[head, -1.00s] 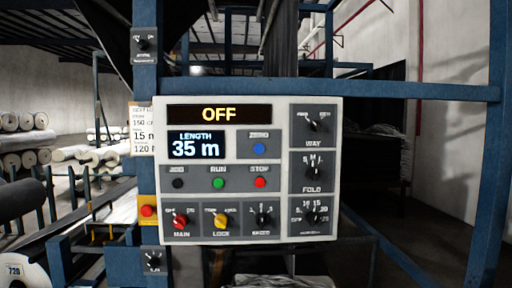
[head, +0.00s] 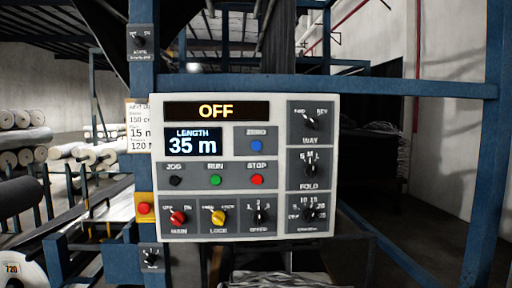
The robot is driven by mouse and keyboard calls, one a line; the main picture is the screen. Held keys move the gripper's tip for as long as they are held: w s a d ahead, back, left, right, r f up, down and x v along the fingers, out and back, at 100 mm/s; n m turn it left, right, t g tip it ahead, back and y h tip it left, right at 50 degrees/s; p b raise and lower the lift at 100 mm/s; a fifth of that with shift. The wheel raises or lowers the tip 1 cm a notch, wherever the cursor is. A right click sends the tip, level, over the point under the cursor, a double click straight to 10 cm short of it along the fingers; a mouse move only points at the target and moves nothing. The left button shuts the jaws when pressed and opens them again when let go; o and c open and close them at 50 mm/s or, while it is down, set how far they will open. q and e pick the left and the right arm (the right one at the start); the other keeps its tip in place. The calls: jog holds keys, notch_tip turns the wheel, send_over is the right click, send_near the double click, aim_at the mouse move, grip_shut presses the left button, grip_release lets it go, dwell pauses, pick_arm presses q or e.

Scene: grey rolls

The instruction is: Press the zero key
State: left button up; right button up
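The zero key (head: 257,146) is a round blue button under a ZERO label, in the upper middle of a light grey control panel (head: 244,237) in the head view. Left of it the length display (head: 193,142) reads 35 m. Above, a dark display (head: 215,111) reads OFF in yellow. Neither of my grippers is in view, and nothing covers the key.
Below the key are the black jog (head: 176,181), green run (head: 215,180) and red stop (head: 257,180) buttons. Several knobs line the bottom and right side. A red button on yellow (head: 144,209) is at the left. A blue frame (head: 420,88) surrounds the panel.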

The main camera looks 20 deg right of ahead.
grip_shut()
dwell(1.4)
